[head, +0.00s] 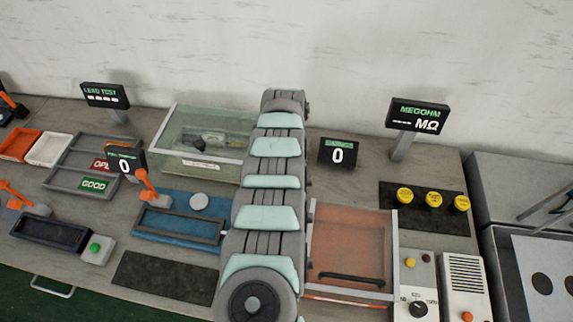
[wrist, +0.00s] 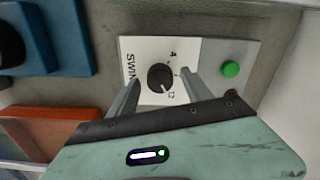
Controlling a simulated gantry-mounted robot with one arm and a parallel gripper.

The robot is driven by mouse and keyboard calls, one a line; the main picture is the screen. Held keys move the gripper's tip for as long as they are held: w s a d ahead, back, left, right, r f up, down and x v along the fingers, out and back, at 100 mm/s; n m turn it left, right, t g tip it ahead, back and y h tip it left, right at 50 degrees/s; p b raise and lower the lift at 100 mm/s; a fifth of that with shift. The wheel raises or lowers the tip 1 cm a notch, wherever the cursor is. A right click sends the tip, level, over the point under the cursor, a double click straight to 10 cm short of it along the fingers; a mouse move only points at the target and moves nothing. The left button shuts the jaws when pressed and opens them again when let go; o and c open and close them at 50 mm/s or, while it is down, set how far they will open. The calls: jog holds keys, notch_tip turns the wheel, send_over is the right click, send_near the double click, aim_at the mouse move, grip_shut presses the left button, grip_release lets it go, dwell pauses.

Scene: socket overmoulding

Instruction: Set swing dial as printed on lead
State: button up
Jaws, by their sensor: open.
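The swing dial is a black round knob (wrist: 160,77) on a white plate (wrist: 140,47) marked SWING, with 4 and 12 legible in the wrist view. A pale line on the knob is too small to read surely. My gripper (wrist: 161,80) is open, its two fingers on either side of the knob with gaps visible; I cannot tell their height above the plate. In the head view my arm hides the gripper and this dial. No lead with readable print shows. A labelled clear tank (head: 200,165) holds a small grey item.
A green button (wrist: 230,68) sits right of the dial. In the head view, an orange-floored tray (head: 350,245), another dial (head: 418,308) and yellow-capped posts (head: 433,199) stand right of my arm. A blue fixture (head: 165,240) is at its left. Displays read 0 (head: 338,155).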

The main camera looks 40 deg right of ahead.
jog(key=shift+r, duration=0.1)
notch_tip(320, 180, up, 11)
jog(key=shift+f+p, duration=0.2)
jog(key=shift+p, duration=0.25)
dwell(0.4)
